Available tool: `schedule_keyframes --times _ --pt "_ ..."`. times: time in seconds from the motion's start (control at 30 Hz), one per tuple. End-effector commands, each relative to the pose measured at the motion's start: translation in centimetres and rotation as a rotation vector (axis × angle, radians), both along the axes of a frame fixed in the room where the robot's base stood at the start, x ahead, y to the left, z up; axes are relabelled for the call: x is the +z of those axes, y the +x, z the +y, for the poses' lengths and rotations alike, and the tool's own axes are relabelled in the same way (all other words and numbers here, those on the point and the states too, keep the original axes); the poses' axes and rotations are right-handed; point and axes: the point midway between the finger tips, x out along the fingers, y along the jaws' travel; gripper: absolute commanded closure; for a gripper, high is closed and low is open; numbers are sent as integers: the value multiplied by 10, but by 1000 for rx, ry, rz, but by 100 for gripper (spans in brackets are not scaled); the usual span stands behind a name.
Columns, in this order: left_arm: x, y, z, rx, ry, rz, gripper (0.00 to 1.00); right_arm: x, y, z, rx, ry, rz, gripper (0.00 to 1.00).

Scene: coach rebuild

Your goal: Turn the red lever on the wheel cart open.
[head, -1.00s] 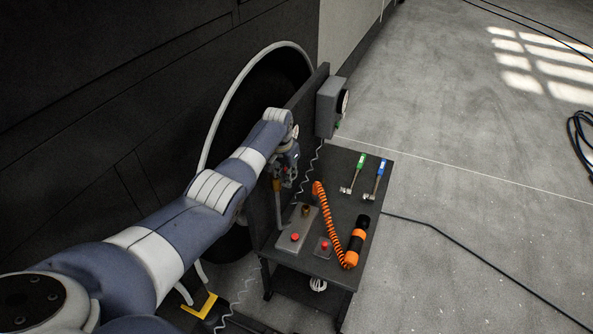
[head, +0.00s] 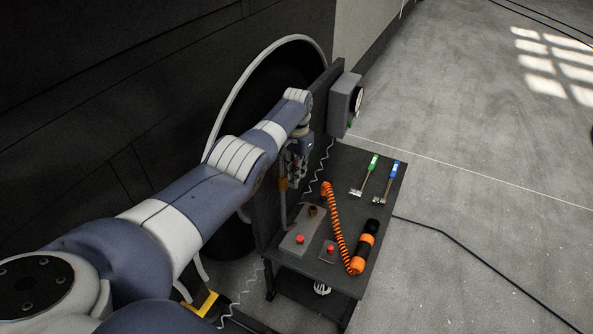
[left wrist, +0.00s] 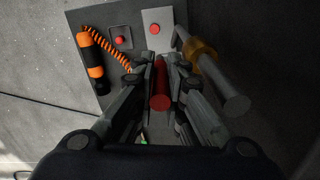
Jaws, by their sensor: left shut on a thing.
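The wheel cart (head: 340,215) is a dark table with an upright panel, standing by a large dark wheel. The red lever (left wrist: 160,88) shows in the left wrist view as a red bar between my fingers. My left gripper (left wrist: 160,70) is shut on it, one finger on each side. In the head view my left gripper (head: 297,178) is in front of the cart's panel, and I cannot make out the lever there. My right gripper is not in view.
A brass-collared pipe (left wrist: 205,62) runs close to the right of my fingers. On the cart are red-button boxes (head: 300,240), an orange coiled hose with a black-and-orange cylinder (head: 364,248), and green- and blue-handled tools (head: 370,172). A grey gauge box (head: 343,104) sits on the panel.

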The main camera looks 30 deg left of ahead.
Motion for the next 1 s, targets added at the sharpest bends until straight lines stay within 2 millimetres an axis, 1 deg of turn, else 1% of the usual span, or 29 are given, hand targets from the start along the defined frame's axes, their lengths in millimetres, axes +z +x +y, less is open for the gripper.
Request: schedule_keyframes --times 0.03,0.1,0.2,0.53,0.67,0.77,0.87,0.9,1.0 --pt "0 0 0 0 0 -1 84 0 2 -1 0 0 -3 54" --pt "0 0 0 0 0 -1 69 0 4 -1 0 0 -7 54" --pt "0 0 0 0 0 -1 66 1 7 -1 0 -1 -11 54" --pt "0 0 0 0 0 0 66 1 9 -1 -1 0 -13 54" --pt "4 0 0 1 0 -2 66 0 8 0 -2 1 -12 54" --pt "12 1 0 1 0 -3 66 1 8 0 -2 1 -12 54" --pt "26 1 1 0 0 -3 66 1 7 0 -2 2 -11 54" --pt "32 1 1 0 0 -4 66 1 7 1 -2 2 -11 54" --pt "58 3 1 0 0 -5 66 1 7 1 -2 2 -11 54"
